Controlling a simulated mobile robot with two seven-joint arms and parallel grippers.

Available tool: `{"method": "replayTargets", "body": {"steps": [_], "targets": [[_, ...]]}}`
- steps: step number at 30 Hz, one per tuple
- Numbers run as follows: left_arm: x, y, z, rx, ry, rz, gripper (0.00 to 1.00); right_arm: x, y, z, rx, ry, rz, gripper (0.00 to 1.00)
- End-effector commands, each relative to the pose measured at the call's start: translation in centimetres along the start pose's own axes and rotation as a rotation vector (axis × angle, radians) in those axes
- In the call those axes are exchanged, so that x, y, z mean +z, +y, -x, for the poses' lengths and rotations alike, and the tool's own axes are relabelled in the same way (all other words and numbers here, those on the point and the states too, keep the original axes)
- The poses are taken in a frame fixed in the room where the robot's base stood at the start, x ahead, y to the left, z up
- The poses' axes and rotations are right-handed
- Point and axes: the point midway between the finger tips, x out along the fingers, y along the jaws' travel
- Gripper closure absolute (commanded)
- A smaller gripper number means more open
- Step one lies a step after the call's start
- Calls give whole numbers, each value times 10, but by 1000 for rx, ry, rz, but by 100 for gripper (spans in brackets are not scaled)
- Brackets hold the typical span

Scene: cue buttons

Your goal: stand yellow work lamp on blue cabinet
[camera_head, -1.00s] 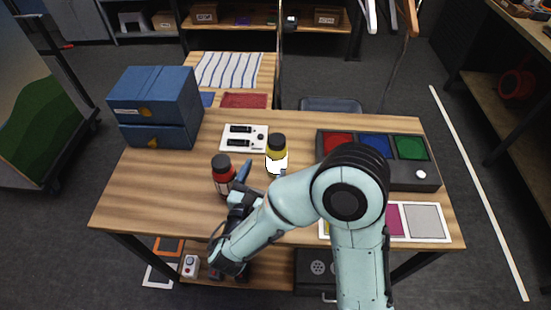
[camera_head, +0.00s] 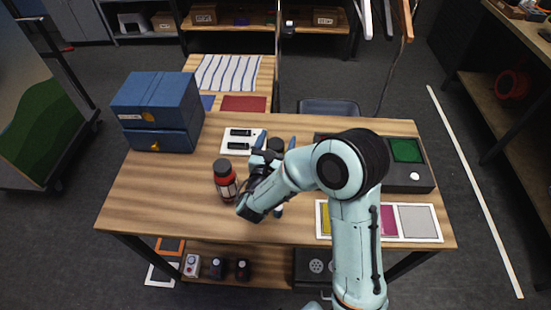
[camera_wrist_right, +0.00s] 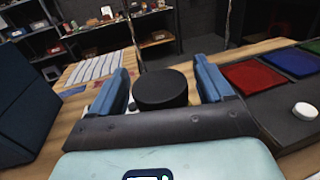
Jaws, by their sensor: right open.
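The blue cabinet (camera_head: 158,142) stands at the left back of the table, closed, with a small yellow mark on its front. The yellow work lamp stands upright on the table; only its black cap (camera_head: 276,145) clearly shows, and my right gripper hides most of its body. My right gripper (camera_head: 274,151) is open, with its blue fingers on either side of the lamp. In the right wrist view the black cap (camera_wrist_right: 160,88) sits between the two fingers, with a gap on each side. My left gripper is not in view.
A red bottle-like lamp with a black cap (camera_head: 226,180) stands just left of my gripper. A white plate with black slots (camera_head: 240,135) lies behind. A dark tray with coloured panels (camera_head: 421,177) is at the right. The table's left front is clear.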

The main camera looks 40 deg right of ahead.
Motion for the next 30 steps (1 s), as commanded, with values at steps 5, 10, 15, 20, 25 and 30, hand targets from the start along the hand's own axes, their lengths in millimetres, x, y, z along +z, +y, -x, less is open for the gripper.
{"method": "replayTargets", "body": {"steps": [5,10,15,20,25,30], "targets": [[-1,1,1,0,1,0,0,0,0,-5,1,0,0,20],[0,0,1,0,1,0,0,-1,0,-5,1,0,0,36],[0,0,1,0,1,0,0,-1,0,-5,1,0,0,92],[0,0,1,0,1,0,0,-1,0,-4,1,0,0,100],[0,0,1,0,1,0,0,0,0,-5,1,-1,-1,100],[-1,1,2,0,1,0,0,5,0,-5,1,-2,-3,100]]}}
